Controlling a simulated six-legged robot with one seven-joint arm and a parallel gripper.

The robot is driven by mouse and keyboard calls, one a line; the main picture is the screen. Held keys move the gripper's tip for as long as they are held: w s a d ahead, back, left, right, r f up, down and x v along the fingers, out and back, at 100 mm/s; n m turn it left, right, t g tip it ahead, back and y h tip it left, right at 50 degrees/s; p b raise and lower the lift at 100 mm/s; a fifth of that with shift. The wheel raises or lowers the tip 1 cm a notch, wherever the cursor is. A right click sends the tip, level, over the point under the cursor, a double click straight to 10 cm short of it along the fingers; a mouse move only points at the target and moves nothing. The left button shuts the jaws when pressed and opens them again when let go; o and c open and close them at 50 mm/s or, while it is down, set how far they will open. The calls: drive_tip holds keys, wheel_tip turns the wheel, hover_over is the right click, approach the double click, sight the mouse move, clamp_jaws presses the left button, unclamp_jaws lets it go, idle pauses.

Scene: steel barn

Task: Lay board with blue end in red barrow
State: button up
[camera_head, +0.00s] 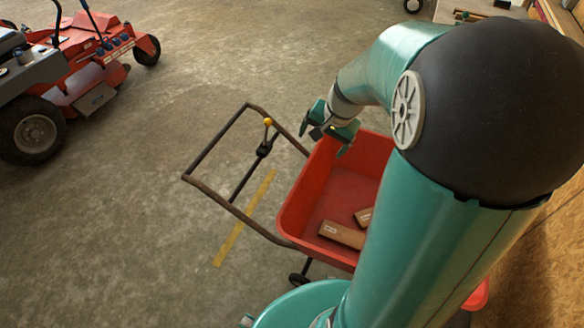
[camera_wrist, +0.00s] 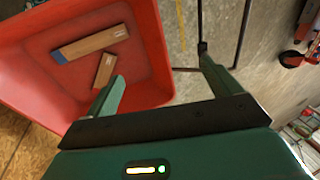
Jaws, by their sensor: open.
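The red barrow (camera_head: 300,200) stands beyond my arm, its right part hidden by the arm; it fills the upper left of the wrist view (camera_wrist: 150,70). The board with the blue end (camera_wrist: 90,45) lies flat on the barrow's floor, its blue end near a side wall. It also shows in the head view (camera_head: 342,235), where its blue end is not visible. A shorter wooden piece (camera_wrist: 105,70) lies beside it. My gripper (camera_head: 325,138) is open and empty, above the barrow's handle-side rim. One finger shows over the barrow, the other outside it.
The barrow's dark handle frame (camera_head: 212,190) with a yellow-knobbed lever (camera_head: 267,122) reaches left. A yellow strip (camera_head: 243,220) marks the concrete floor. A red mower (camera_head: 85,60) stands far left. Open floor lies between; a wooden wall is at right.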

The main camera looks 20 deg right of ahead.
drive_tip(key=s+a+r+n+t+h, duration=0.1)
drive_tip(key=s+a+r+n+t, duration=0.1)
drive_tip(key=s+a+r+n, duration=0.8)
drive_tip(key=s+a+r, duration=0.2)
drive_tip(key=s+a, duration=0.3)
drive_tip(key=shift+r, duration=0.3)
drive_tip(key=shift+a, duration=0.1)
